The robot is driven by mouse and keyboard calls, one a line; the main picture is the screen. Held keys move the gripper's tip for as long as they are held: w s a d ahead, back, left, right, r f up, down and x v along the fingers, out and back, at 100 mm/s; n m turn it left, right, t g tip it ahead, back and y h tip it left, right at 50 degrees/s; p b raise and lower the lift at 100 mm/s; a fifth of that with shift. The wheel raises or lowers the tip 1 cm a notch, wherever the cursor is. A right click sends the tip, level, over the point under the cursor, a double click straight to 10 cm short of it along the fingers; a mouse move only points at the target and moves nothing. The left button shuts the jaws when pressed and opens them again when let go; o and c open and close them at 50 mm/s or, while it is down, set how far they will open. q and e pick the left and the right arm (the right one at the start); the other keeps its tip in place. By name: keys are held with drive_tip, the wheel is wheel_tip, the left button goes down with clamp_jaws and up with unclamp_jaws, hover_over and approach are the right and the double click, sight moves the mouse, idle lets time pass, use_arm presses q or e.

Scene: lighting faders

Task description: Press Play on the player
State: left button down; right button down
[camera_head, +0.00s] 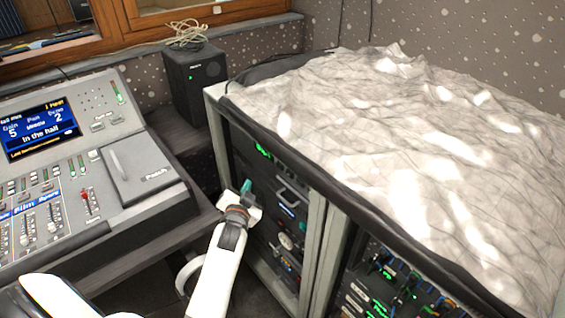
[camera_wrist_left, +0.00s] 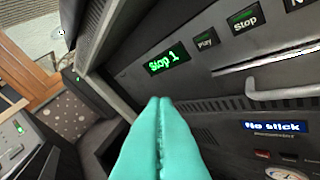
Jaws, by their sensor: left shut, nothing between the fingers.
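The player is a dark rack unit with a green display (camera_wrist_left: 167,58) reading "Stop 1". It sits at the top of the rack and also shows in the head view (camera_head: 262,150). The Play button (camera_wrist_left: 206,40) is just right of the display in the wrist view, with the Stop button (camera_wrist_left: 243,20) beyond it. My left gripper (camera_head: 246,187) is shut and empty in front of the rack. Its teal fingertips (camera_wrist_left: 160,100) lie just below the display in the wrist picture, short of the Play button; I cannot tell the exact gap. My right gripper is not in view.
Below the player is a unit with a handle (camera_wrist_left: 285,93) and a "No stick" display (camera_wrist_left: 275,126). A lighting desk (camera_head: 95,215) stands at left, a black speaker (camera_head: 195,80) behind it. A crumpled white cover (camera_head: 400,130) lies over the rack top.

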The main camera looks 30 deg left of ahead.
use_arm(q)
drive_tip(key=b, duration=0.5)
approach(277, 165)
drive_tip(key=w+a+f, duration=0.1)
drive_tip(key=w+a, duration=0.2)
drive_tip(key=a, duration=0.1)
drive_tip(key=shift+w+d+f, duration=0.15)
drive_tip(key=shift+w+d, duration=0.2)
drive_tip(key=shift+w, duration=0.35)
drive_tip(key=shift+w, duration=0.15)
idle(1.1)
drive_tip(key=shift+w+d, duration=0.2)
drive_tip(key=shift+w, duration=0.05)
drive_tip(key=shift+w+d, duration=0.1)
drive_tip(key=shift+w, duration=0.2)
idle(0.7)
drive_tip(key=shift+s+a+p, duration=0.3)
drive_tip(key=shift+s+p, duration=0.2)
drive_tip(key=shift+s, duration=0.2)
